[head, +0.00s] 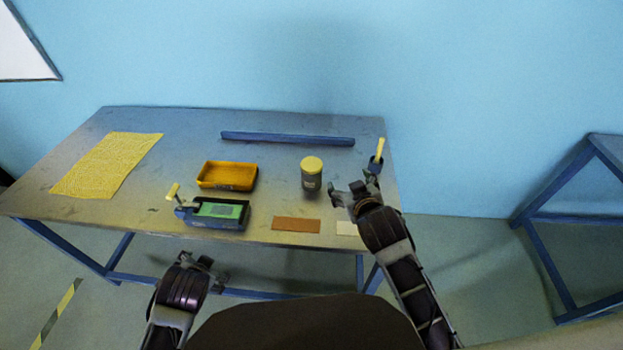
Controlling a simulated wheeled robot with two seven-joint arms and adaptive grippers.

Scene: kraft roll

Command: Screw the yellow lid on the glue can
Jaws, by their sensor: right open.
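The glue can (311,183) is a dark grey cylinder standing upright on the table, right of its middle. The yellow lid (312,164) sits on top of the can; I cannot tell how tightly it is seated. My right gripper (350,190) is open and empty, just right of the can and apart from it. My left gripper (207,266) is in front of the table's near edge, well away from the can; its fingers are too small and dark to read.
The table (275,160) bears an orange tray (227,177), a dark box with a green top (218,212), a brown plate (296,225), a blue bar (288,138) and a yellow mat (107,165). A yellow handle (380,149) stands near the right edge. Bare tabletop surrounds the can's left side.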

